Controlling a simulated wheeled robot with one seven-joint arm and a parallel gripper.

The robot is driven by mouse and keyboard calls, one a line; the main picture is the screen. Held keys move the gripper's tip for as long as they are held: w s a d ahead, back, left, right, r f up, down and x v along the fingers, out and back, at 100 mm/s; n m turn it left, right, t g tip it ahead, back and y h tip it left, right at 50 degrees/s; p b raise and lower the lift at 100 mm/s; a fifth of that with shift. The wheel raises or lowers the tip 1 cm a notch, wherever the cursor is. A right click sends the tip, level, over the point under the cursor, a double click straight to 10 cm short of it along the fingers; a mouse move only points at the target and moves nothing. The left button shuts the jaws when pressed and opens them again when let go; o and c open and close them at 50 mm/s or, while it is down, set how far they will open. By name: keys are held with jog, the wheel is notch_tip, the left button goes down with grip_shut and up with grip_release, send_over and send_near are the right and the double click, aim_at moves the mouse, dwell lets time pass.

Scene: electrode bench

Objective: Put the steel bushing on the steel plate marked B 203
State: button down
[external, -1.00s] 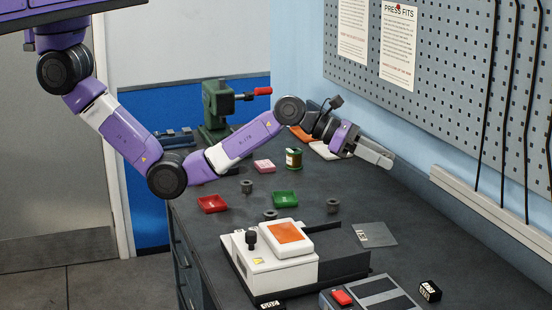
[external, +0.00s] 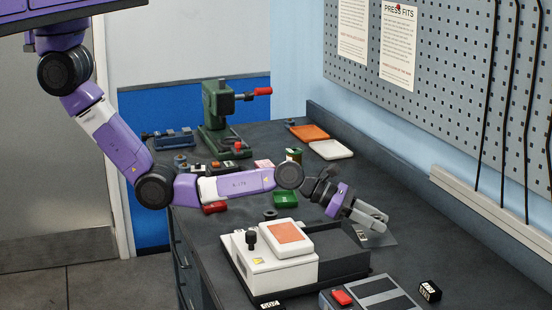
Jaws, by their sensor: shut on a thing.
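My gripper (external: 378,222) is low over the right part of the bench, its fingers pointing right and down. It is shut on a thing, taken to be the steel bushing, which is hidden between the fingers. I cannot tell whether the held thing touches the plate. A low dark ring (external: 270,214) lies behind the white device.
The white device with an orange top (external: 285,257) stands near and left of the plate. A green tray (external: 285,199) and red tray (external: 214,207) lie behind it. A green press (external: 215,105) stands at the back. A small black block (external: 429,291) lies at front right.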

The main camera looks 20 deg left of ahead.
jog(key=shift+f, duration=0.75)
jog(key=shift+f, duration=0.2)
jog(key=c, duration=1)
grip_release()
jog(key=shift+r, duration=0.25)
jog(key=p+v, duration=0.1)
jog(key=v, duration=1.1)
